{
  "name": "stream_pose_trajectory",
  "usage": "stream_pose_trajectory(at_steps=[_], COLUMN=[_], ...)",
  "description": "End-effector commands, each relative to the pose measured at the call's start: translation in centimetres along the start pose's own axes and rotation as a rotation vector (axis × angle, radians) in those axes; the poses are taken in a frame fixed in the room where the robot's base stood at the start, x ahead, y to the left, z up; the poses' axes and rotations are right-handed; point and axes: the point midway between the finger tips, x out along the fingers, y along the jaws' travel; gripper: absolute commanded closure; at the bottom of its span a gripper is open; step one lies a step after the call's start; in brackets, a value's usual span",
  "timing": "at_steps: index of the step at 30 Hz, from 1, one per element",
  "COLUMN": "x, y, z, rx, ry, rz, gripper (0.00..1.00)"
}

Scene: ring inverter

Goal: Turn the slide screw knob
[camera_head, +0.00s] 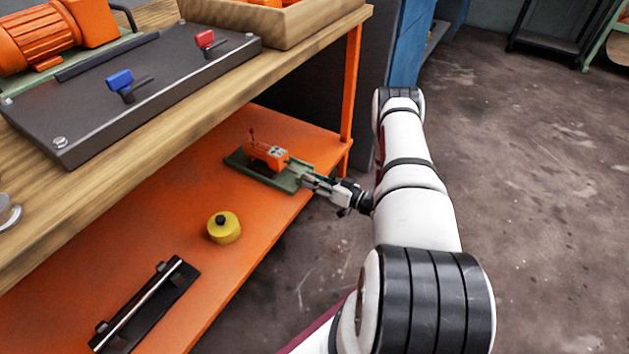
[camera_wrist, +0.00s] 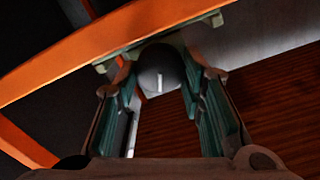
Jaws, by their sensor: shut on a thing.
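The slide unit, with an orange block (camera_head: 267,154) on a green base (camera_head: 240,160), sits on the orange lower shelf near its right end. My gripper (camera_head: 312,181) reaches it from the right, at the end of the base. In the wrist view, the dark round knob (camera_wrist: 158,66) with a white mark on its face lies between the two green-padded fingers of my gripper (camera_wrist: 157,78). The fingers are shut on the knob, one on each side. In the head view, the knob is too small and covered to make out.
The wooden tabletop (camera_head: 165,135) overhangs the orange shelf (camera_head: 190,265). A yellow round part (camera_head: 224,230) and a black rail with a rod (camera_head: 148,305) lie on the shelf.

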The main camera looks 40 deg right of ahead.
Motion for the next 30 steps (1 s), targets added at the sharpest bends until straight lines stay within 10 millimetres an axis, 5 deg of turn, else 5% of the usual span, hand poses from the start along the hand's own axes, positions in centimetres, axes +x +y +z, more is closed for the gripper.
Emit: stream_pose_trajectory(at_steps=[15,30], x=[-0.02,-0.01], y=[0.18,0.15], z=[0.08,0.11], rx=[0.323,0.381], ry=[0.0,-0.002], rz=[0.001,0.001], gripper=[0.92,0.92])
